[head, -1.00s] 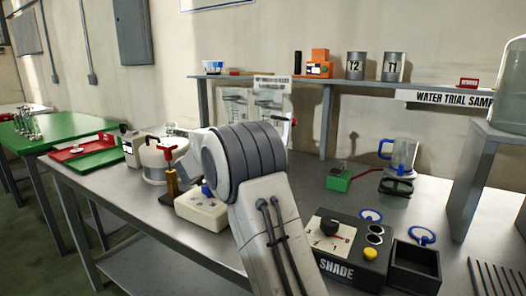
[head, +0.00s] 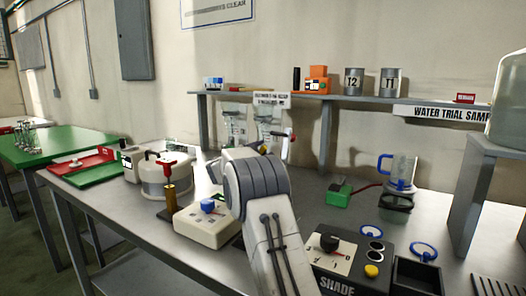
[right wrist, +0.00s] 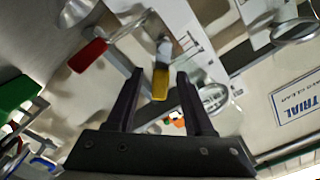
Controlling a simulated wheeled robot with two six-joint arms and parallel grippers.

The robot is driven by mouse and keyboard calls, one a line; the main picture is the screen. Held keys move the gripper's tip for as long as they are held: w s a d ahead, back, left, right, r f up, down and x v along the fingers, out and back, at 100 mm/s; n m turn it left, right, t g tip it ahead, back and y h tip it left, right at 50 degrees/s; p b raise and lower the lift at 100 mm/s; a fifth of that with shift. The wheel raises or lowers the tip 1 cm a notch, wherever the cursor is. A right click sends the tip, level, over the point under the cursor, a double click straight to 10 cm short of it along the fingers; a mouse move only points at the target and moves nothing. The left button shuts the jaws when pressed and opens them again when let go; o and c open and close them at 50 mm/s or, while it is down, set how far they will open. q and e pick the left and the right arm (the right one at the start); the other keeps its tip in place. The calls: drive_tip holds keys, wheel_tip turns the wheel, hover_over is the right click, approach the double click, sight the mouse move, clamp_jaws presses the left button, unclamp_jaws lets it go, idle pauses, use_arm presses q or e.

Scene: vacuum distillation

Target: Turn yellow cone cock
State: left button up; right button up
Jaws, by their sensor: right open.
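The yellow cone cock (right wrist: 160,84) shows in the right wrist view as a yellow handle on a pale fitting. It lies in the picture between the two dark fingers of my right gripper (right wrist: 157,76), which is open and not closed on it. I cannot tell how far the fingertips are from it. In the head view only a small bit of yellow (head: 264,148) shows above my right wrist, which hides the gripper. My left gripper is not in view.
A red handle (right wrist: 87,55) is close by at the left in the right wrist view.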

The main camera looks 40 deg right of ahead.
clamp_jaws()
drive_tip(key=shift+f, duration=0.15)
drive_tip(key=m+b, duration=0.1)
drive_tip(key=f+m+b, duration=0.1)
drive_tip(key=m, duration=0.1)
drive_tip(key=s+m+b, duration=0.1)
drive_tip(key=b, duration=0.1)
drive_tip(key=shift+d+f+m, duration=0.2)
drive_tip(key=shift+f+m, duration=0.1)
drive_tip(key=shift+s+f+m+b, duration=0.1)
drive_tip(key=shift+f+m+b, duration=0.25)
drive_tip(key=shift+m+b, duration=0.7)
drive_tip(key=shift+f+m+b, duration=0.35)
drive_tip(key=shift+m+b, duration=0.35)
drive_tip(key=shift+m, duration=0.55)
unclamp_jaws()
